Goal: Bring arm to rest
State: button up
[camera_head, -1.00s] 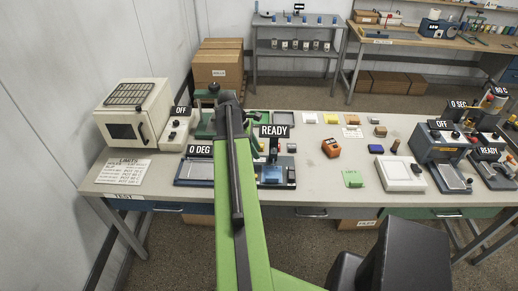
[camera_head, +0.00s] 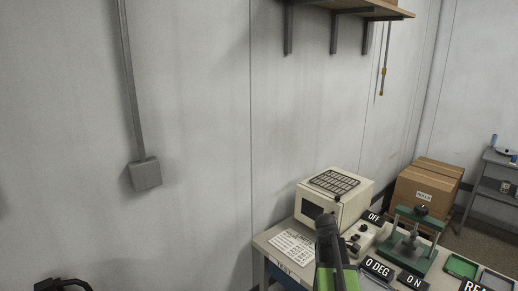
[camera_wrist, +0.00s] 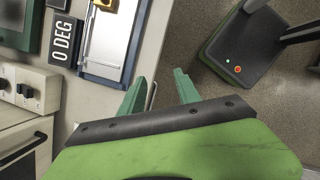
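My gripper (camera_wrist: 160,88) shows in the wrist view as two green fingers with a clear gap between them. It is open, and nothing shows between the fingers. The fingers point over the edge of the bench (camera_wrist: 150,50), with the floor beyond. A green link of my arm (camera_head: 336,277), with a dark upper end, rises at the bottom of the head view in front of the bench. My gripper itself cannot be made out in the head view.
On the bench are a cream oven (camera_head: 318,203), a white notice (camera_head: 292,246), a green press (camera_head: 412,246) and a 0 DEG sign (camera_head: 378,268); the sign also shows in the wrist view (camera_wrist: 62,43). Cardboard boxes (camera_head: 425,190) stand behind. A grey wall (camera_head: 200,90) fills the left.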

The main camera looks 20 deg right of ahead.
jog(key=w+a+f+m+t+y+b, duration=0.1)
jog(key=a+m, duration=0.4)
jog(key=a, duration=1.2)
jog(key=w+a+f+m+t+y+b, duration=0.1)
jog(key=a+f+m, duration=0.3)
jog(key=a, duration=1.4)
jog(key=shift+w+m+y+b, duration=0.4)
jog(key=shift+w+y, duration=0.1)
jog(key=shift+w, duration=0.3)
